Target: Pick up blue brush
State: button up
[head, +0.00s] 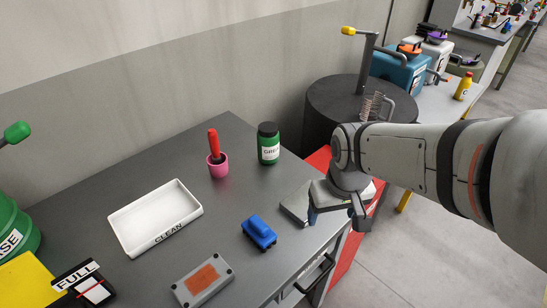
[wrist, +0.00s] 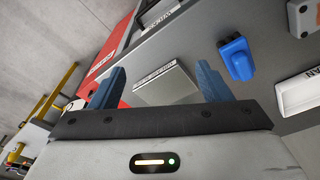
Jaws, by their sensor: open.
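The blue brush (head: 259,232) lies on the grey tabletop, to the right of the white tray. It also shows in the wrist view (wrist: 236,58), beyond and to the right of my fingers. My gripper (head: 337,212) is over the right edge of the table, to the right of the brush and apart from it. In the wrist view my gripper (wrist: 158,88) has its two blue fingers spread wide, with nothing held between them. A flat grey plate (wrist: 165,84) shows between the fingers, and part of it (head: 296,204) shows beside my gripper in the head view.
A white tray marked CLEAN (head: 128,238) is left of the brush. A grey box with an orange patch (head: 190,293) is in front. A pink cup (head: 218,170) with a red-handled tool and a green jar (head: 268,153) stand behind. A dark drum (head: 325,110) stands beyond the table.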

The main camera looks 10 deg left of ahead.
jog(key=w+a+f+n+g+p, duration=0.1)
jog(key=w+a+n+p, duration=0.2)
jog(key=a, duration=0.6)
jog(key=n+p, duration=0.2)
jog(key=n, duration=0.1)
send_over(258, 223)
jog(key=f, duration=0.3)
jog(key=shift+s+d+f+g, duration=0.1)
jog(key=shift+s+d+g, duration=0.2)
jog(key=shift+s, duration=0.05)
jog(key=shift+a+f, duration=0.2)
jog(key=shift+f, duration=0.9)
jog(key=shift+w+f+p, duration=0.2)
jog(key=shift+f+p, duration=0.3)
jog(key=shift+f, duration=1)
jog(key=shift+w+f+p, duration=0.15)
jog(key=shift+f+p, duration=0.35)
jog(key=shift+f, duration=1)
jog(key=shift+c, duration=0.4)
jog(key=c, duration=1)
